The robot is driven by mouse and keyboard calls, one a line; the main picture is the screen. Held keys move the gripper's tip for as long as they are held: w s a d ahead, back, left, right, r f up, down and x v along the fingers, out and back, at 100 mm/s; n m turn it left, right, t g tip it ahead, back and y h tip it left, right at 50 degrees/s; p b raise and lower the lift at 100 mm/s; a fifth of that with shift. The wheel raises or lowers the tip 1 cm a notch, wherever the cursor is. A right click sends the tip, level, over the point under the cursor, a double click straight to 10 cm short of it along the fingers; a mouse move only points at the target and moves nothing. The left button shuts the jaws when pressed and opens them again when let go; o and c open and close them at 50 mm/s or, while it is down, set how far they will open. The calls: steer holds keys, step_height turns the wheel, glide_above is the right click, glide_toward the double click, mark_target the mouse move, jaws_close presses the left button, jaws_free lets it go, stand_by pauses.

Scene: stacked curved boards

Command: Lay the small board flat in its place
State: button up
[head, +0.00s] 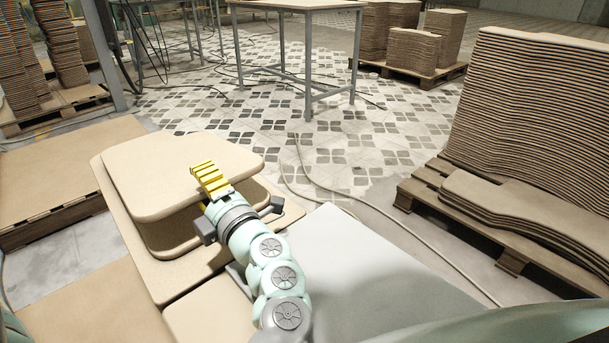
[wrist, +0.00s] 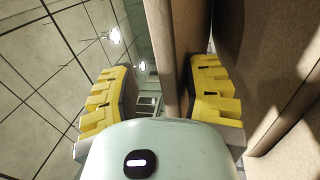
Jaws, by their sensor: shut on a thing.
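The small board (head: 165,170), a pale tan panel with rounded corners, is held at its right edge by my gripper (head: 210,180). It lies roughly level above a lower board (head: 180,238), with a dark gap showing between them at the front. A larger board (head: 118,205) is at the bottom of this pile. In the wrist view the yellow fingers of my gripper (wrist: 160,88) stand on either side of the small board's edge (wrist: 178,45). My gripper is shut on it. How the far side sits over the lower board is hidden.
A pale grey surface (head: 340,270) is right of the arm. A table (head: 300,5) stands behind. Cables cross the open tiled floor (head: 350,150).

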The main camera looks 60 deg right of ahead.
steer(key=shift+v, duration=1.95)
steer(key=shift+d, duration=0.1)
steer(key=o, duration=0.7)
steer(key=shift+f, duration=0.1)
steer(key=shift+w, duration=0.1)
